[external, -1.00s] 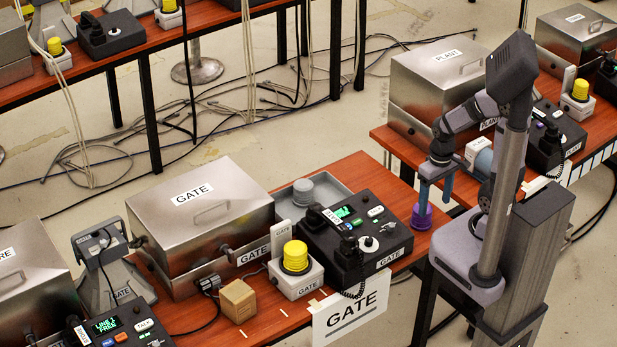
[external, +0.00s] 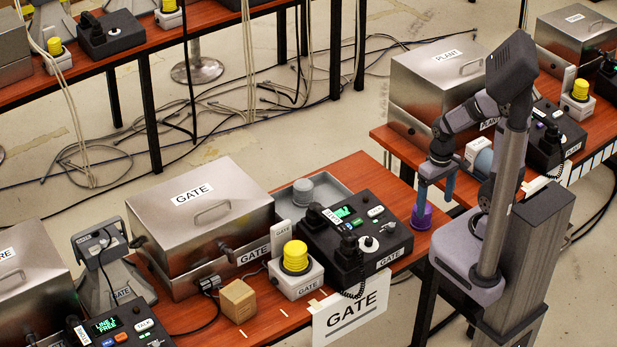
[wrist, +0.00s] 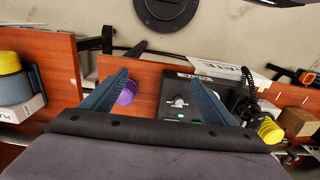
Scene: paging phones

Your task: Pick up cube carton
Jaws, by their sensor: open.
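The cube carton (external: 237,300) is a small tan box on the front edge of the red-brown GATE table, left of the yellow-topped box. In the wrist view the carton (wrist: 298,122) shows at the far right, outside the fingers. My gripper (external: 434,198) is open and empty, well to the right of the carton, at the right end of the table. Its blue fingers are by a purple knob-like piece (external: 421,217). In the wrist view the fingers (wrist: 160,82) are spread wide, and the purple piece (wrist: 127,93) shows beside the left finger.
A white box with a yellow stack (external: 296,257) and a black GATE phone console (external: 352,262) stand between my gripper and the carton. A steel GATE case (external: 202,225) stands behind the carton, with a black cable near it. A GATE sign (external: 350,308) hangs at the front edge.

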